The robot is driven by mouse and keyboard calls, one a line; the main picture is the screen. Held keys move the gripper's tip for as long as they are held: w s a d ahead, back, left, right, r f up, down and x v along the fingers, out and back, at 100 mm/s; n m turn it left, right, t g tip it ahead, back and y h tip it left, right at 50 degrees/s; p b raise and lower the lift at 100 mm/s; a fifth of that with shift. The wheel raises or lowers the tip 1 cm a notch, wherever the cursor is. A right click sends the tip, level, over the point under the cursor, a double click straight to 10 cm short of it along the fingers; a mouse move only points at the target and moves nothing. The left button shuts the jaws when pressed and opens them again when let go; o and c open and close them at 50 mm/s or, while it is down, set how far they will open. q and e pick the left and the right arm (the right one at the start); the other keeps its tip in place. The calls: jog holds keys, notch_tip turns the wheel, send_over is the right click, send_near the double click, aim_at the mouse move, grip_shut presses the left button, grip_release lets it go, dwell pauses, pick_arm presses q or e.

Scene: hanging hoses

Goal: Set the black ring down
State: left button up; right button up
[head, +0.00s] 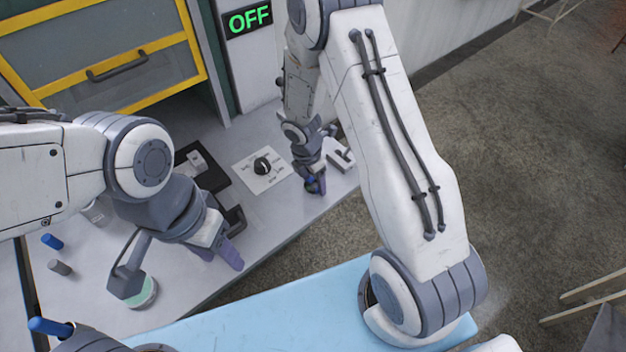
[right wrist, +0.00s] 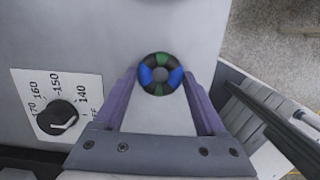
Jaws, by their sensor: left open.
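The black ring (right wrist: 160,74) has blue and green patches and lies between the purple fingertips of my right gripper (right wrist: 160,80). The fingertips meet its blue patches on either side. In the head view my right gripper (head: 314,184) points down over the grey worktop (head: 275,213) near its front edge, with a small part of the ring showing at the tips. I cannot tell whether the ring touches the worktop. My left gripper (head: 220,256) is open over the left part of the worktop, with no object visible between its fingers.
A dial (head: 263,166) on a white plate sits left of my right gripper. A pale block (head: 342,157) stands just right of it. A black tray (head: 201,171), a blue peg (head: 52,241) and a grey peg (head: 60,267) are further left. A sign (head: 248,19) reads OFF.

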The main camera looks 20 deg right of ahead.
aim_at(309, 187)
jog(key=shift+o, duration=0.9)
jog(key=shift+r, duration=0.1)
jog(key=s+a+r+m+p, duration=0.1)
jog(key=s+a+r, duration=0.15)
jog(key=r, duration=0.55)
jog(key=s+a+r+m, duration=0.1)
jog(key=a+r, duration=0.2)
jog(key=r, duration=0.5)
jog(key=s+a+r+m+y, duration=0.1)
jog(key=s+a+r+m, duration=0.3)
jog(key=s, duration=0.6)
jog(key=s+a+r+m+y, duration=0.1)
jog(key=s+a+r+m, duration=0.3)
jog(key=s+m, duration=0.4)
jog(key=shift+s+a+m+g+y, duration=0.2)
jog(key=shift+s+m+g+y, duration=0.15)
jog(key=shift+s, duration=0.75)
jog(key=shift+r, duration=0.1)
